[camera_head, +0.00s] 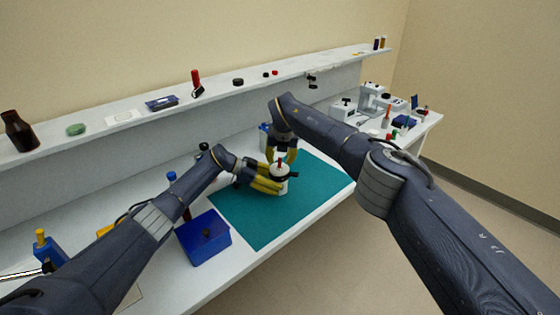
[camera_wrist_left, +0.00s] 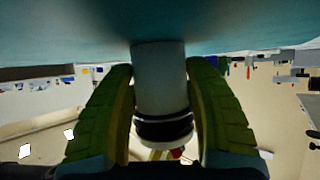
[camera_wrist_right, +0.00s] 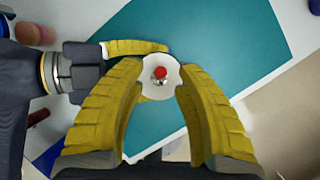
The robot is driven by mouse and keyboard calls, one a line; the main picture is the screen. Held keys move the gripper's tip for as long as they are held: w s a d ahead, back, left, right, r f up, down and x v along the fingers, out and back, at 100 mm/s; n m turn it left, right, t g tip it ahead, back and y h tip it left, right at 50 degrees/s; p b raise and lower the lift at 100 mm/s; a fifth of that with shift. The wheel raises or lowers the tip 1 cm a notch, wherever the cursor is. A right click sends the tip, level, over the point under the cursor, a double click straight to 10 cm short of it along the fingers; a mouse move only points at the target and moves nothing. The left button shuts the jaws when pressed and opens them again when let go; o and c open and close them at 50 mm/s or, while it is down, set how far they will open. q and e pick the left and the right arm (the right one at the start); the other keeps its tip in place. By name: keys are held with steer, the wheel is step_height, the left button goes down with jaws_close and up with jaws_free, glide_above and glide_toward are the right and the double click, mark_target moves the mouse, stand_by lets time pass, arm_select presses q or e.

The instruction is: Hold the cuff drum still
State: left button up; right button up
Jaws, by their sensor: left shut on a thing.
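The cuff drum, a white upright cylinder (camera_head: 281,188) with a red knob on top, stands on the teal mat (camera_head: 320,178). My left gripper (camera_head: 276,184) is shut on its side. In the left wrist view, the white body with black bands (camera_wrist_left: 163,85) sits between its two fingers (camera_wrist_left: 160,95). My right gripper (camera_head: 281,160) is above the drum, fingers pointing down and apart. In the right wrist view, the drum's round white top (camera_wrist_right: 162,88) and red knob (camera_wrist_right: 161,72) show between and beyond its fingertips (camera_wrist_right: 160,68); whether they touch the drum cannot be told.
A blue box (camera_head: 204,238) stands at the mat's left front corner. A raised shelf (camera_head: 220,95) with a brown bottle (camera_head: 19,131) and small items runs behind. White equipment (camera_head: 372,102) stands at the far right end. The mat's right part is clear.

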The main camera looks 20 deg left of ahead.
steer(key=shift+x, duration=1.15)
steer(key=shift+c, duration=0.2)
